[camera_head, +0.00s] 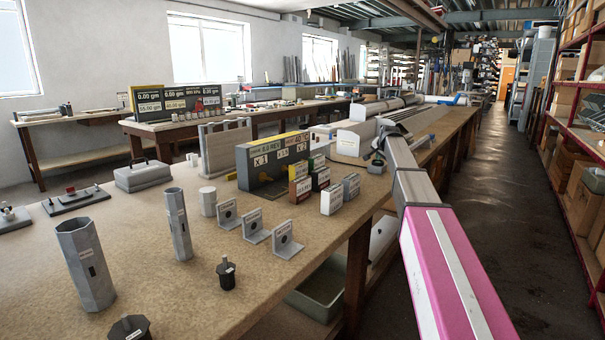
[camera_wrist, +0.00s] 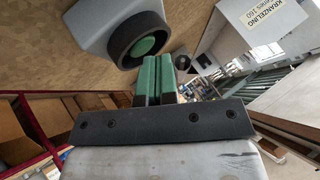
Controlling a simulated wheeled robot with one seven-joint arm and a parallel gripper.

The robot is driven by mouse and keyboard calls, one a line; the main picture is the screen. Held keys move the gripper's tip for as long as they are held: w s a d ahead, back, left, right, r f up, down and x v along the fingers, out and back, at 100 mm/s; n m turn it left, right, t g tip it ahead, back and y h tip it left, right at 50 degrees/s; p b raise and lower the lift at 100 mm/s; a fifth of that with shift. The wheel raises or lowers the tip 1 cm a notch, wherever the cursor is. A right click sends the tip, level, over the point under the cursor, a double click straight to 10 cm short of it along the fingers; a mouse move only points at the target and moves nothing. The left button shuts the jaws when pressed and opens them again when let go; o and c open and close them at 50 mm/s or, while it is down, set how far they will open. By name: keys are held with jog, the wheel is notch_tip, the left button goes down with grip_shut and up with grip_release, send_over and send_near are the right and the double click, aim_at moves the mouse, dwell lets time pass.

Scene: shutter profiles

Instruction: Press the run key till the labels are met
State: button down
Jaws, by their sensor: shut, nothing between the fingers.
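A round green key (camera_wrist: 148,45) in a dark ring sits on a grey housing (camera_wrist: 100,28) at the top of the wrist view. It is probably the run key; I see no lettering on it. My gripper (camera_wrist: 158,62) is shut and empty, its green fingertips just below and right of the key. I cannot tell whether they touch. In the head view my gripper (camera_head: 376,160) is small, at the bench edge beside a white machine (camera_head: 350,143). A dark board (camera_head: 272,163) with multiplier labels stands on the bench, with small labelled blocks (camera_head: 331,199) in front.
The white machine's lettered side (camera_wrist: 262,20) is close at right in the wrist view. Grey angle brackets (camera_head: 286,239), tall grey tubes (camera_head: 85,265) and a grey case (camera_head: 143,176) stand on the near bench (camera_head: 190,290). The aisle at right is clear.

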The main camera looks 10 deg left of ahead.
aim_at(379, 162)
jog(key=shift+f, duration=0.1)
dwell(0.5)
jog(key=shift+f, duration=0.35)
jog(key=shift+r, duration=0.55)
jog(key=shift+r, duration=2.95)
